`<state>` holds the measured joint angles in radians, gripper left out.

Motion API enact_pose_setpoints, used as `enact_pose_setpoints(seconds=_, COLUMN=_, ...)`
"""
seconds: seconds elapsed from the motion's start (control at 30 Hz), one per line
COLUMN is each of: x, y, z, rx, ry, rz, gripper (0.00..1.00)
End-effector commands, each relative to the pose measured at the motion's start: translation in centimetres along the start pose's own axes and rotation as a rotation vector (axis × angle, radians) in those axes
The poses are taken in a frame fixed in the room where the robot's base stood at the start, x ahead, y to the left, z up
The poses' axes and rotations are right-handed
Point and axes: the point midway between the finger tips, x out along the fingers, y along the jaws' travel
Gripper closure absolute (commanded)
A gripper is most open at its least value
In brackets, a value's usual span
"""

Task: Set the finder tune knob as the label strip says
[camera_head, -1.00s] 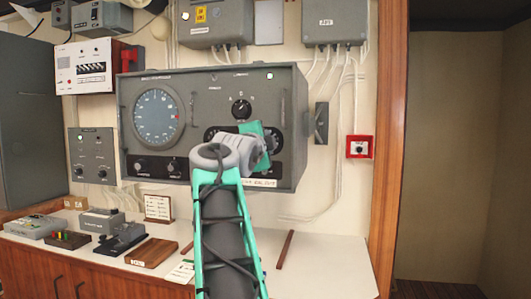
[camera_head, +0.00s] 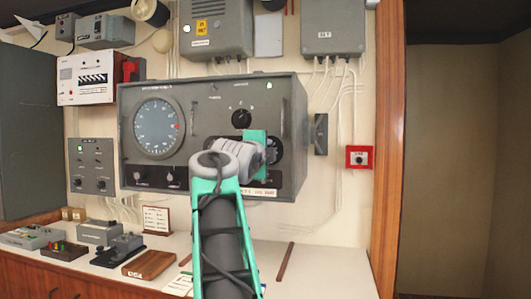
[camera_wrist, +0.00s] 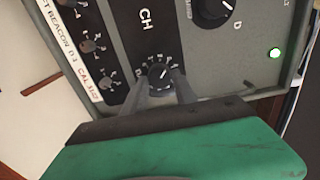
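The grey finder unit (camera_head: 285,110) is mounted on the wall, with a round blue-grey dial on its left. A white label strip (camera_head: 258,191) runs along its lower right edge. The strip also shows in the wrist view (camera_wrist: 66,45), reading roughly "BEACON D.F. CAL"; the rest is cut off or blurred. My gripper (camera_head: 268,153) is at the lower right of the panel and hides the controls behind it. In the wrist view its two fingers (camera_wrist: 161,90) stand apart on either side of a small black knob (camera_wrist: 158,74) with a scale. I cannot tell whether they touch it.
A larger black knob (camera_head: 242,118) sits above my gripper. In the wrist view several small knobs (camera_wrist: 90,46) lie near the strip, and a lit green lamp (camera_wrist: 275,53) is at right. A red-framed switch (camera_head: 359,157) is right of the unit. A counter (camera_head: 325,270) lies below.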

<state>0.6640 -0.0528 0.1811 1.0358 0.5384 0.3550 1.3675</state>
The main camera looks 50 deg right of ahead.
Motion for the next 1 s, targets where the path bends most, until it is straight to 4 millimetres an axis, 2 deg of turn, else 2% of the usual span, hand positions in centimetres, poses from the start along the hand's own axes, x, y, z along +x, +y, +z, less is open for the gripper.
enact_pose_setpoints(seconds=0.03, x=0.0, y=0.0, z=0.0, rx=0.0, ry=0.0, rz=0.0, gripper=0.62)
enact_pose_setpoints(seconds=0.2, x=0.0, y=0.0, z=0.1, rx=-0.001, ry=-0.001, rz=0.0, gripper=0.48)
enact_pose_setpoints(seconds=0.47, x=-0.2, y=0.0, z=0.1, rx=-0.001, ry=-0.002, rz=-0.001, gripper=0.47)
enact_pose_setpoints(seconds=0.57, x=-1.2, y=0.0, z=0.2, rx=0.001, ry=-0.004, rz=-0.002, gripper=0.47)
enact_pose_setpoints(seconds=0.8, x=-6.1, y=0.1, z=0.2, rx=0.0, ry=-0.006, rz=-0.003, gripper=0.47)
enact_pose_setpoints(seconds=1.0, x=-7.8, y=0.1, z=0.0, rx=-0.001, ry=-0.002, rz=0.0, gripper=0.47)
